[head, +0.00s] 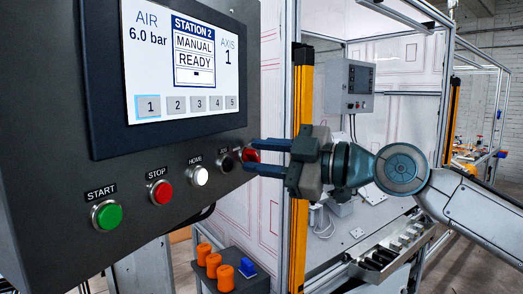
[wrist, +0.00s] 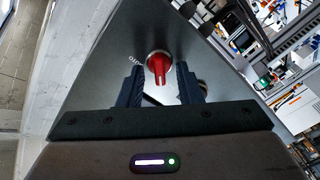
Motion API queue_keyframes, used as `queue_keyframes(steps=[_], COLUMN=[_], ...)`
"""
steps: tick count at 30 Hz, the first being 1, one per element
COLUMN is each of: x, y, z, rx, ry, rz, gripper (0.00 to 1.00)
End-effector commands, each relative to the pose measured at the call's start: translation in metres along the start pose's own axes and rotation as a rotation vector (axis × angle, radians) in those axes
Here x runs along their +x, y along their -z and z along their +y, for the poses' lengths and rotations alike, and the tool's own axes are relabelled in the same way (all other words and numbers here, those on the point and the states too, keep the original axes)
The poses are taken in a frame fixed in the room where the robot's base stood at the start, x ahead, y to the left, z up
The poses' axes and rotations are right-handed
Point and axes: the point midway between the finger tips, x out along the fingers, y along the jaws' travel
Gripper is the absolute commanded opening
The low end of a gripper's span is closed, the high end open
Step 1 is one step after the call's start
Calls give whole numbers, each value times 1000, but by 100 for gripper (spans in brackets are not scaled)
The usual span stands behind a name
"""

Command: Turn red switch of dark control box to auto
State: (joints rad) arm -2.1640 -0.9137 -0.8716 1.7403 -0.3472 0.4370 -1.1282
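The dark control box (head: 60,160) fills the left of the head view, with a screen reading STATION 2, MANUAL, READY. Its red switch (head: 251,155) sits at the right end of the control row, partly hidden by my gripper. In the wrist view the red switch (wrist: 159,68) has a silver ring and a red handle, with a partly readable label beside it. My gripper (head: 252,157) points at the box with its two blue fingers apart. In the wrist view the gripper (wrist: 166,82) is open, with the handle between and just beyond the fingertips. I cannot tell whether they touch it.
A green START button (head: 107,215), a red STOP button (head: 160,192), a white HOME button (head: 198,176) and a dark JOG control (head: 226,163) line the panel. A yellow light curtain post (head: 301,120) stands behind my gripper. Orange parts (head: 213,265) sit below.

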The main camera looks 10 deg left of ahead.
Motion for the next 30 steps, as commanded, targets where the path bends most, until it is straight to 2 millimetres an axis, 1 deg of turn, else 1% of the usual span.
queue_keyframes(steps=[3, 9, 10, 13, 14, 23, 30], x=[4, 4, 4, 3, 3, 3, 3], y=[0, 0, 0, 0, 0, -1, -3], z=[0, 0, 0, 0, 0, -1, -2], rx=[0, 0, 0, 0, 0, 24, 138], ry=[0, 0, 0, 0, 0, 0, 0], rz=[0, 0, 0, 0, 0, 0, -3], gripper=[32, 32, 29, 1, 0, 0, 0])
